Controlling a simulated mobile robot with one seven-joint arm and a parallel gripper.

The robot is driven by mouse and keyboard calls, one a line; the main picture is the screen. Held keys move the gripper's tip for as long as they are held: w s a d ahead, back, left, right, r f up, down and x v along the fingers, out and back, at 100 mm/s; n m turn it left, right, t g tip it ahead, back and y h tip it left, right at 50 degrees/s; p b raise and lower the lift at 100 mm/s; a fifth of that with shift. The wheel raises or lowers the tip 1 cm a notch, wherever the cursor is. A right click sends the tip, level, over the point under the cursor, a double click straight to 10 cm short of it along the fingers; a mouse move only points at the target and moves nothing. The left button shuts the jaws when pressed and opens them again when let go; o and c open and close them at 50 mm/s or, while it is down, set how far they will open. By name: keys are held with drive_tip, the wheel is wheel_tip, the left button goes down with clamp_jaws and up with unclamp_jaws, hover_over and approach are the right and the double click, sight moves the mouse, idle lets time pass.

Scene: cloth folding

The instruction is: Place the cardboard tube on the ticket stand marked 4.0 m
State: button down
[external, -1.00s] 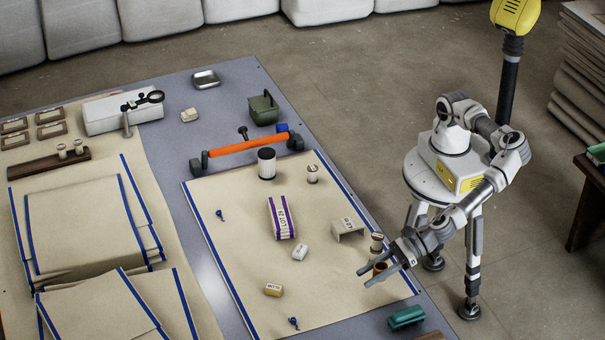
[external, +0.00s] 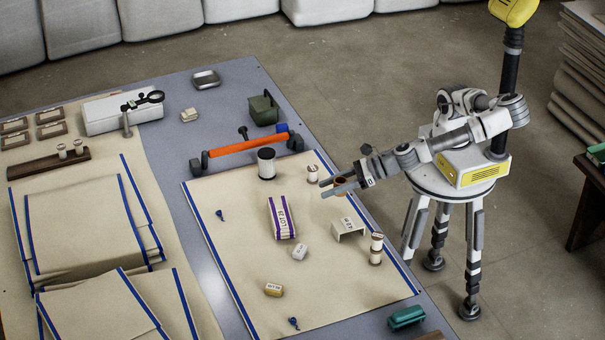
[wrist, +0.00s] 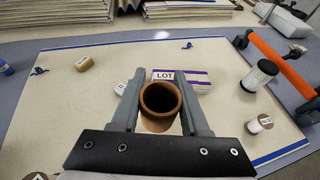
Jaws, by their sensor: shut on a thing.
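My gripper (external: 338,188) is shut on the brown cardboard tube (external: 341,181) and holds it above the right side of the cloth. In the wrist view the tube (wrist: 160,98) sits between the two grey fingers (wrist: 158,108), its open end facing the camera. The small white ticket stand (external: 349,229) is on the cloth, nearer the front than the gripper and apart from the tube. Its printed marking is too small to read surely. I cannot make the stand out in the wrist view.
A purple-striped LOT packet (external: 281,218) and a white block (external: 300,252) lie left of the stand. Stacked spools (external: 376,248) stand to its right. Another spool (external: 312,174) is close to the fingertips. A black-topped cylinder (external: 266,163) and an orange bar (external: 248,145) are farther back.

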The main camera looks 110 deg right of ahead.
drive_tip(key=s+d+m+h, duration=0.1)
drive_tip(key=s+d, duration=0.3)
drive_tip(key=d, duration=0.6)
drive_tip(key=b, duration=0.4)
hover_over(338, 224)
wheel_tip(338, 224, down, 7)
drive_tip(key=shift+r, duration=0.1)
drive_tip(key=shift+f+h+b, duration=0.4)
drive_tip(key=shift+f+b, duration=0.5)
drive_tip(key=shift+f, duration=1.05)
drive_tip(key=shift+f, duration=0.2)
drive_tip(key=shift+c, duration=2)
unclamp_jaws()
drive_tip(key=shift+r, duration=0.15)
